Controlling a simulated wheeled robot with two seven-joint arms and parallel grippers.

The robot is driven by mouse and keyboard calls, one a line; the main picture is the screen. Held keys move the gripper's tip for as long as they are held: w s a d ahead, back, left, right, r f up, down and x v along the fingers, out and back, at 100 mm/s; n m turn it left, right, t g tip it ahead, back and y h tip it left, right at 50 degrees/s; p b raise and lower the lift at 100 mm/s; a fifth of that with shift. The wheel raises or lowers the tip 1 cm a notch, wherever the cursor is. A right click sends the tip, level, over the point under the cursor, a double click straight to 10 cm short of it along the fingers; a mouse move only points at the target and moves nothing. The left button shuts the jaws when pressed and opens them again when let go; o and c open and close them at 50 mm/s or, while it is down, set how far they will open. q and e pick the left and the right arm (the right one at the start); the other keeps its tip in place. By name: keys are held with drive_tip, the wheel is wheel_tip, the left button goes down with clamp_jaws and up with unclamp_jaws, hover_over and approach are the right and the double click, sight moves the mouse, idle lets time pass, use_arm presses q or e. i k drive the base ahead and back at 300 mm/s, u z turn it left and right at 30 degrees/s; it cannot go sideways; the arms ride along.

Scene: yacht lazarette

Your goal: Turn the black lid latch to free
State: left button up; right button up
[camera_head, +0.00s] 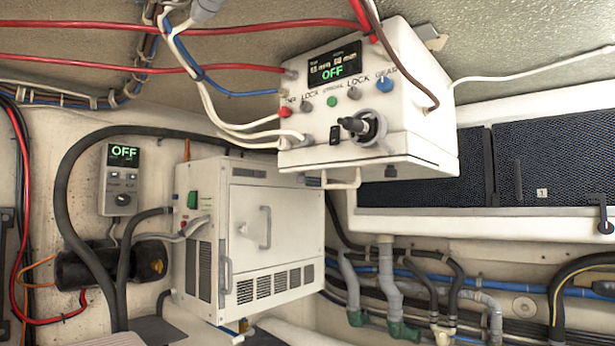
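A black latch (604,214) with a rounded lower end sits at the far right, on the white frame of a locker with dark mesh panels. A black turning handle (356,126) with a round grey base is on the front of the white upper box (425,120), and it points to the left. I cannot tell for sure which of the two is the lid latch. Neither of my grippers is in view.
A white vented cabinet (275,225) with a handle stands below the upper box. A small grey controller (120,178) reading OFF is on the left wall. Hoses and pipes (390,290) run along the lower right. Red cables (180,28) cross the top.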

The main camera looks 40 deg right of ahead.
sight(390, 172)
drive_tip(key=u, duration=0.25)
drive_tip(key=i, duration=0.15)
drive_tip(key=z, duration=2)
